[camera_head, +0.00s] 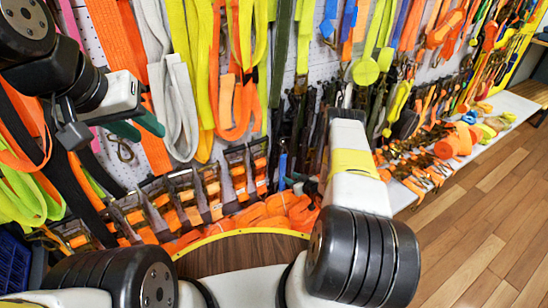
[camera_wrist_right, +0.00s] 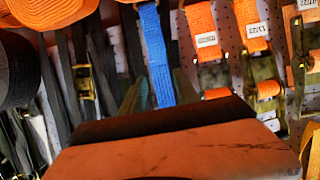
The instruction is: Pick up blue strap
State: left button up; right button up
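In the right wrist view a blue strap (camera_wrist_right: 157,52) hangs vertically from a metal fitting, its lower part running down between the two greenish fingers of my right gripper (camera_wrist_right: 158,88). The fingers look apart, with a gap visible beside the strap. The strap's lower end is hidden behind the gripper body. My left gripper (camera_head: 136,128) is open and empty in front of the wall at left.
Many orange, yellow, grey and black straps crowd the pegboard wall. Ratchet buckles (camera_head: 210,188) line its lower part, above a heap of orange straps (camera_head: 280,208). An orange roll (camera_wrist_right: 50,10) is left of the blue strap. A white shelf (camera_head: 510,105) and open wooden floor (camera_head: 480,220) lie right.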

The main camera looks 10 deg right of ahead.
aim_at(283, 171)
jog(key=x, duration=0.6)
jog(key=shift+w+r, duration=0.15)
jog(key=shift+w, duration=0.3)
grip_shut()
